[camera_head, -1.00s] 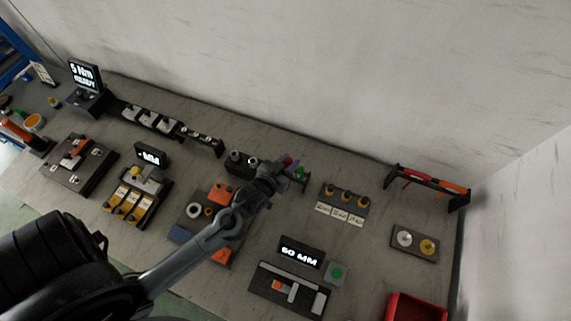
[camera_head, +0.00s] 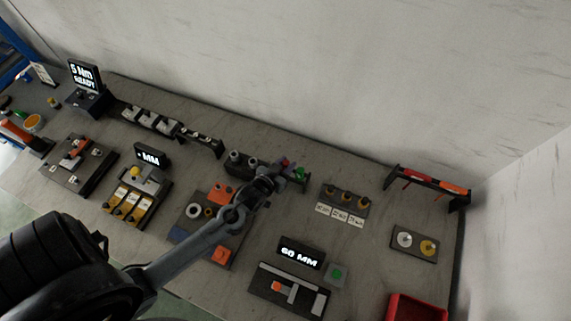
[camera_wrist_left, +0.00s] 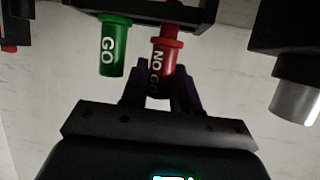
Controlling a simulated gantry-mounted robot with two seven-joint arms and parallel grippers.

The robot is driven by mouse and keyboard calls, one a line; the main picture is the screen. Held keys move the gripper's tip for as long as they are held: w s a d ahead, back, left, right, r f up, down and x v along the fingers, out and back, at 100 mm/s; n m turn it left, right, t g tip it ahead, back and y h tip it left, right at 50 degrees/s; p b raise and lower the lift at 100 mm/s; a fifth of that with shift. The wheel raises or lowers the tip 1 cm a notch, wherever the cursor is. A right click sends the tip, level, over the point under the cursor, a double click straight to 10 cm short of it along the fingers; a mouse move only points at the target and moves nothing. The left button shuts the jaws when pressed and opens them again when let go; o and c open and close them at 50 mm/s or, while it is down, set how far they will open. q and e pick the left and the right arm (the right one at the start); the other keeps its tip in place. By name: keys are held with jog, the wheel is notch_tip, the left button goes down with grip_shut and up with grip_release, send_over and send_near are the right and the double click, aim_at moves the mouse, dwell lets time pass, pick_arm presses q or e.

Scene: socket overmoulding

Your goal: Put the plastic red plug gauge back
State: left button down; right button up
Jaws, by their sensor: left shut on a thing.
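The red plug gauge (camera_wrist_left: 166,62), lettered NO GO, is between the fingers of my left gripper (camera_wrist_left: 159,88) in the left wrist view. The gripper is shut on it. The gauge's collared end is at the dark gauge rack (camera_wrist_left: 195,12); whether it is seated there I cannot tell. The green GO plug gauge (camera_wrist_left: 113,48) is at the rack just left of the red one. In the head view my left gripper (camera_head: 281,171) reaches the rack, with a bit of red gauge (camera_head: 284,162) showing and the green gauge (camera_head: 300,173) to its right. My right gripper is out of view.
A dark block with grey cylinders (camera_head: 237,160) stands left of the rack. A stand with several orange-topped pieces (camera_head: 345,196) is to the right. The 60 MM display (camera_head: 301,254) is nearer the front. A red bin (camera_head: 417,308) sits at lower right.

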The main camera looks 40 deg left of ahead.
pick_arm(q)
jog(key=shift+f, duration=0.1)
jog(key=shift+f, duration=0.45)
jog(key=c, duration=0.8)
grip_release()
jog(key=shift+c, duration=0.2)
jog(key=shift+r, duration=0.4)
jog(key=shift+s+r, duration=0.15)
jog(key=shift+r, duration=0.1)
jog(key=s+d+r+m+g, duration=0.1)
jog(key=s+d+r+g, duration=0.1)
jog(key=s, duration=0.4)
jog(key=s+d+r+m+g+h, duration=0.1)
jog(key=s+d+r+g, duration=0.2)
jog(key=s, duration=0.4)
jog(key=s+d+r+m+g+h, duration=0.1)
jog(key=s+d+r+g, duration=0.1)
jog(key=s, duration=0.5)
jog(key=d+g, duration=0.1)
jog(key=g, duration=0.1)
jog(key=shift+s+d+r+m+g, duration=0.2)
jog(key=shift+d+r+m+g, duration=0.05)
jog(key=shift+r+m+g, duration=0.1)
